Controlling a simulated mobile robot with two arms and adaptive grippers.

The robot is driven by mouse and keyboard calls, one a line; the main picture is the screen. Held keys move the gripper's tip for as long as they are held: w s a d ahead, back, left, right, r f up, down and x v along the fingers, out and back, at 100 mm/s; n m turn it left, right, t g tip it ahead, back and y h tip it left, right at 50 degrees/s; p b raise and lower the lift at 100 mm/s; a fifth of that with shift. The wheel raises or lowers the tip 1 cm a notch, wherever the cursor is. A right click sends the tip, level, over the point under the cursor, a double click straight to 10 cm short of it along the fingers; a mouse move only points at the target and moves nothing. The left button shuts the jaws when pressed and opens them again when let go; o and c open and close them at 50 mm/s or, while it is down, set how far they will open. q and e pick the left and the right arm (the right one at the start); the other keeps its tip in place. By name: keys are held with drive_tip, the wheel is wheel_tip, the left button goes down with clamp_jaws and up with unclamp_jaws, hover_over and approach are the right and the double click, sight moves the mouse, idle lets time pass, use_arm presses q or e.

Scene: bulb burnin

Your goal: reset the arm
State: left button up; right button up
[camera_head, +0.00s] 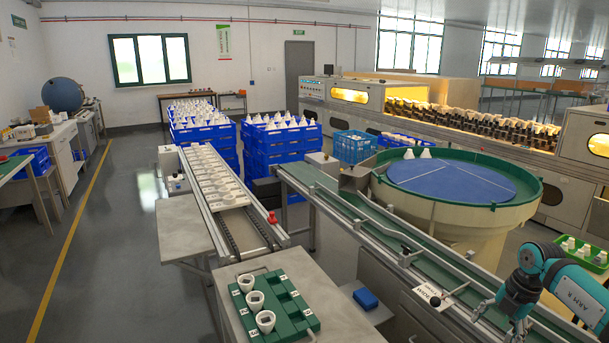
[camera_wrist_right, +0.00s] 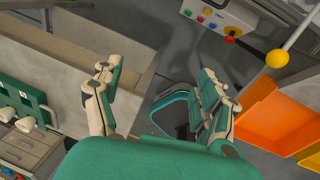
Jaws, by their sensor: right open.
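My right arm (camera_head: 573,290), teal and dark, comes in at the lower right of the head view. Its gripper (camera_head: 500,315) is over the near end of the green conveyor. In the right wrist view the two fingers of my right gripper (camera_wrist_right: 160,88) are spread wide with nothing held between them. Below them are grey surfaces and floor. My left arm and gripper are not in the head view.
A green tray (camera_head: 289,322) with three white cups stands on the near table. The green conveyor (camera_head: 375,228) runs past a round feeder (camera_head: 500,220). The wrist view shows an orange bin (camera_wrist_right: 262,118), a yellow ball (camera_wrist_right: 277,59) on a rod and a button box (camera_wrist_right: 235,18).

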drive_tip(key=w+a+n+t+y, duration=0.25)
drive_tip(key=a+t+y, duration=0.55)
drive_tip(key=a, duration=2.3)
drive_tip(key=s+a+r+m+t+y, duration=0.2)
drive_tip(key=a+r+m+t+y, duration=0.15)
drive_tip(key=a+r, duration=0.2)
drive_tip(key=s+d+f+m+t+h, duration=0.1)
drive_tip(key=s+d+f+m+h, duration=0.2)
drive_tip(key=s+d+m+h, duration=0.45)
drive_tip(key=s+d+f+m+t+h, duration=0.1)
drive_tip(key=s+d+f+m+h, duration=0.15)
drive_tip(key=d+m+h, duration=0.6)
drive_tip(key=s+a+f+m+g+y, duration=0.1)
drive_tip(key=s+f+m+g+y, duration=0.3)
drive_tip(key=s, duration=0.8)
drive_tip(key=s+a+f+m+g+h, duration=0.15)
drive_tip(key=s+f+g, duration=0.5)
drive_tip(key=s, duration=0.65)
wheel_tip(320, 180, down, 27)
drive_tip(key=s+g, duration=0.2)
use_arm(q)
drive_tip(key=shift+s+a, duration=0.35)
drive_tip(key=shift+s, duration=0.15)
use_arm(e)
drive_tip(key=s+d+f+g, duration=0.1)
drive_tip(key=s+d+f, duration=0.1)
drive_tip(key=s+f, duration=1.3)
drive_tip(key=shift+s+d+y, duration=0.25)
drive_tip(key=shift+s+y, duration=0.05)
drive_tip(key=shift+s, duration=0.4)
